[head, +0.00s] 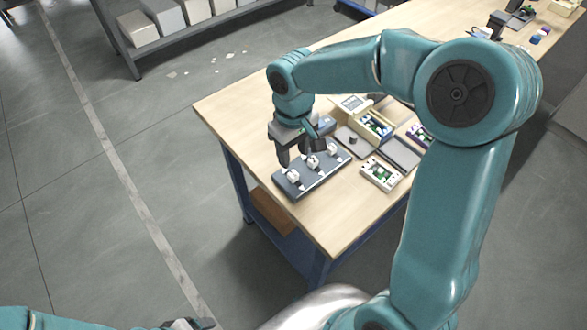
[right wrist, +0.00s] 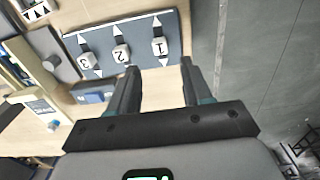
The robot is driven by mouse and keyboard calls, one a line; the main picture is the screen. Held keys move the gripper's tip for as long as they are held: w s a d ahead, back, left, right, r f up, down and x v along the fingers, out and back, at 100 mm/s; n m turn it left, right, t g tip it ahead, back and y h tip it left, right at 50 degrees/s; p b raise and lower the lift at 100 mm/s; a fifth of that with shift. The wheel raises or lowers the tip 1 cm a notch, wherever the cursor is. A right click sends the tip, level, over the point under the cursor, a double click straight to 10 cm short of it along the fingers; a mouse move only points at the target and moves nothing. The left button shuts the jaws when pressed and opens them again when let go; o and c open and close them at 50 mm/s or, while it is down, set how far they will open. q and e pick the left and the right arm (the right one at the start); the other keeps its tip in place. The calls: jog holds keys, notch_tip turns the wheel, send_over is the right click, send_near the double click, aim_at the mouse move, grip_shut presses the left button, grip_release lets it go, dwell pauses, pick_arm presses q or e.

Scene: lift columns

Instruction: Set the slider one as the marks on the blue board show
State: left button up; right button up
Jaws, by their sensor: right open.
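A dark blue-grey board (head: 318,180) with a row of three white sliders lies near the table's left edge. In the right wrist view the board (right wrist: 180,27) shows upside-down numbers: slider one (right wrist: 159,47) on the right, slider two (right wrist: 121,54) in the middle, slider three (right wrist: 86,61) on the left. White triangles stand above and below the sliders. In the head view slider one (head: 293,176) is the nearest. My right gripper (head: 301,158) is open above the board; in its wrist view its fingertips (right wrist: 158,65) straddle slider one's line, holding nothing. My left gripper (head: 187,323) barely shows at the bottom edge.
Right of the board are a grey tray (head: 401,153), a beige box (head: 365,121) and a small device with a green part (head: 381,173). A small blue block (right wrist: 95,92) lies beside the board. Floor opens beyond the table edge.

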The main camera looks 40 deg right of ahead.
aim_at(293, 174)
notch_tip(293, 174, down, 8)
jog(key=shift+w+r, duration=0.1)
jog(key=shift+r, duration=0.05)
grip_shut()
